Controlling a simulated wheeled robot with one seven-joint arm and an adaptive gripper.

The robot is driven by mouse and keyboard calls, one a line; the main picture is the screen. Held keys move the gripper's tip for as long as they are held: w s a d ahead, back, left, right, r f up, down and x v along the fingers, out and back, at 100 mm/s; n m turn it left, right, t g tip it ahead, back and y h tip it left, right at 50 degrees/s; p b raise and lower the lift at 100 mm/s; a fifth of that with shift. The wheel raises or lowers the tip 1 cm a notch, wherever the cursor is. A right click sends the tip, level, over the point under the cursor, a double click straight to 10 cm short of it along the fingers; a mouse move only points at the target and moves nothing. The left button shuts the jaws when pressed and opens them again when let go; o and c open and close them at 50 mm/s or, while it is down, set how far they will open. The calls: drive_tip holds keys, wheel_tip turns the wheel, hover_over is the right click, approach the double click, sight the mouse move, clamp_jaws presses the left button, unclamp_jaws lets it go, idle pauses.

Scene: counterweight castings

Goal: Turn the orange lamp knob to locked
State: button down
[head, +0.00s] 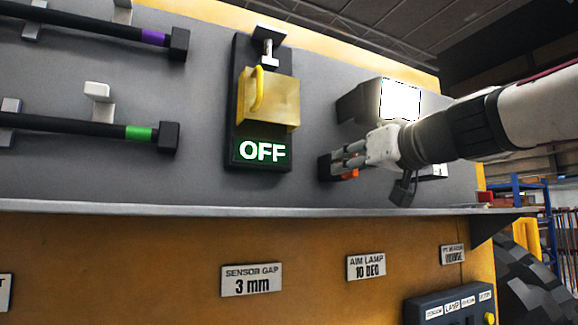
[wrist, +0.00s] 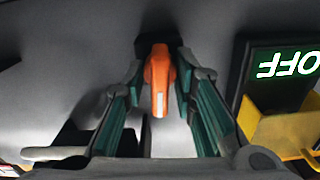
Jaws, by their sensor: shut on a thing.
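The orange lamp knob (wrist: 159,78) shows between the fingers of my gripper (wrist: 160,92) in the wrist view. Its pale pointer line runs along its lower part in that view. My gripper is shut on the knob, a finger on each side. In the head view my gripper (head: 345,165) reaches in from the right, and only a small bit of the orange knob (head: 348,174) shows below the fingers. The lamp (head: 399,101) with a bright white face sits just above my gripper. The lock marking by the knob is hidden.
Left of my gripper is a black panel with a yellow box (head: 268,98) and a lit OFF sign (head: 262,151). A ledge (head: 200,208) runs below. Black bars (head: 80,130) with coloured bands are at the left. An AIM LAMP 10 DEG plate (head: 366,267) is below the ledge.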

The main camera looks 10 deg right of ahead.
drive_tip(key=m+b, duration=0.1)
drive_tip(key=m, duration=0.2)
drive_tip(key=shift+m, duration=0.4)
drive_tip(key=m+b, duration=0.1)
drive_tip(key=m, duration=0.3)
drive_tip(key=shift+m, duration=0.3)
drive_tip(key=m, duration=0.4)
drive_tip(key=shift+p, duration=0.3)
drive_tip(key=shift+m+p, duration=0.35)
drive_tip(key=shift+m, duration=1.75)
drive_tip(key=shift+f, duration=0.1)
drive_tip(key=c, duration=1.6)
unclamp_jaws()
drive_tip(key=shift+c, duration=0.2)
